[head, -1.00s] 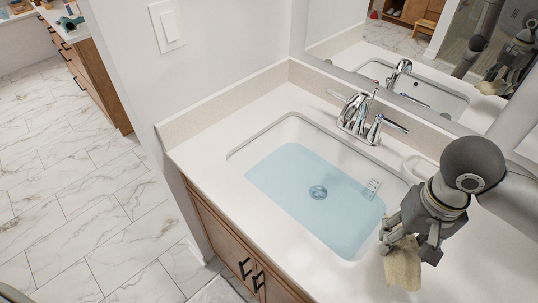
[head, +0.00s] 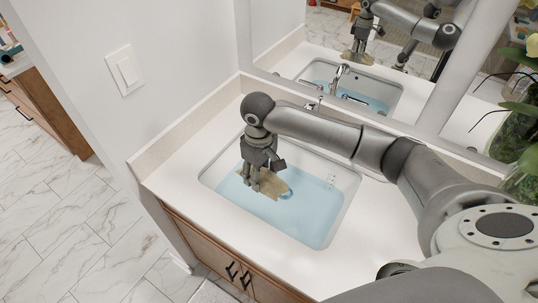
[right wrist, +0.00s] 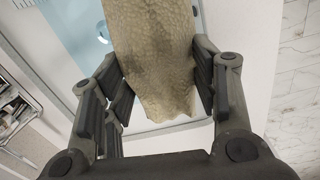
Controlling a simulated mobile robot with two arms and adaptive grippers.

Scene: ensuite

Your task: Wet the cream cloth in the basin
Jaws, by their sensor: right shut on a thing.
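The cream cloth (head: 270,187) hangs from my right gripper (head: 262,178), over the left part of the basin. My right gripper is shut on it. In the right wrist view the cloth (right wrist: 155,50) hangs between the fingers (right wrist: 160,88), with darker patches on it. The white basin (head: 346,213) holds light blue water (head: 290,219). The cloth overlaps the water in the head view; I cannot tell whether it touches the surface. My left gripper is not in view.
My right arm crosses over the basin's back edge and hides most of the tap (head: 312,105). A mirror (head: 290,40) stands behind the counter (head: 170,178). A leafy plant (head: 520,130) is at the far right. The counter left of the basin is clear.

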